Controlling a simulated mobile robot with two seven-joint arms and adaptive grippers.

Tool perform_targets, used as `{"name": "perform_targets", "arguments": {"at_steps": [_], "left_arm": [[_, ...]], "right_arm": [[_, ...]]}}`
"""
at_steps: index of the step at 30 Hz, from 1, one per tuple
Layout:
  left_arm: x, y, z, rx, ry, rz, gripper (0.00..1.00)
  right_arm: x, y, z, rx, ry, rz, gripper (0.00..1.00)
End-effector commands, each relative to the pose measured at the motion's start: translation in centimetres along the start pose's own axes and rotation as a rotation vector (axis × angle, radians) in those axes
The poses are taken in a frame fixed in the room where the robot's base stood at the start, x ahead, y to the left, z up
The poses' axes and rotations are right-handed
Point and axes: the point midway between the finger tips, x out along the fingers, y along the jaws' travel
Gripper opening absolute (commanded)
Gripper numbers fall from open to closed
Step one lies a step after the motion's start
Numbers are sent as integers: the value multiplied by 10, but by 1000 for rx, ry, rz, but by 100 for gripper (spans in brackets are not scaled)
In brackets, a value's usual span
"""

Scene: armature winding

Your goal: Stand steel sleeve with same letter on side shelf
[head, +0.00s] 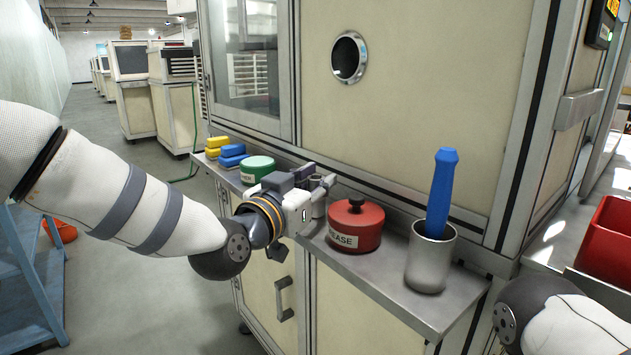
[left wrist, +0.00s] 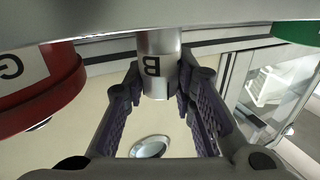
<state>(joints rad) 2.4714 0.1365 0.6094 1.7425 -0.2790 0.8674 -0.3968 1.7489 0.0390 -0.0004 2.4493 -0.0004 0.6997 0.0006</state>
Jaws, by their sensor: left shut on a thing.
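A steel sleeve (left wrist: 158,66) marked with a black letter B is between the fingers of my left gripper (left wrist: 162,88) in the left wrist view. That view is upside down, and the sleeve looks upright with its lower end at the side shelf (head: 372,277); whether it bears on the shelf I cannot tell. In the head view my left gripper (head: 318,183) is over the shelf, shut on the sleeve, which is partly hidden. My right gripper is out of view; only part of my right arm shows at lower right.
On the shelf, a red grease tin (head: 356,226) stands right of the gripper, then a steel cup (head: 430,259) with a blue-handled tool (head: 441,190). A green tin (head: 257,169) and yellow and blue blocks (head: 232,155) are left. The cabinet wall (head: 430,100) rises behind.

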Motion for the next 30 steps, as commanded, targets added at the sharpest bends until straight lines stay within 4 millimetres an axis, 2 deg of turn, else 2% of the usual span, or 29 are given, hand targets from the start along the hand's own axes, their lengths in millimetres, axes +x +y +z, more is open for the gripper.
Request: {"name": "perform_targets", "arguments": {"at_steps": [2,3,5,16,30], "left_arm": [[0,0,3,0,-1,0,0],[0,0,2,0,-1,0,33],[0,0,2,0,-1,0,44],[-4,0,-2,1,0,0,44],[-103,0,-5,3,3,0,44]], "right_arm": [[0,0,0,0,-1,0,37],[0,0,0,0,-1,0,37],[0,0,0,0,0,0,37],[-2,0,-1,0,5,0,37],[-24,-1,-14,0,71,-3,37]]}}
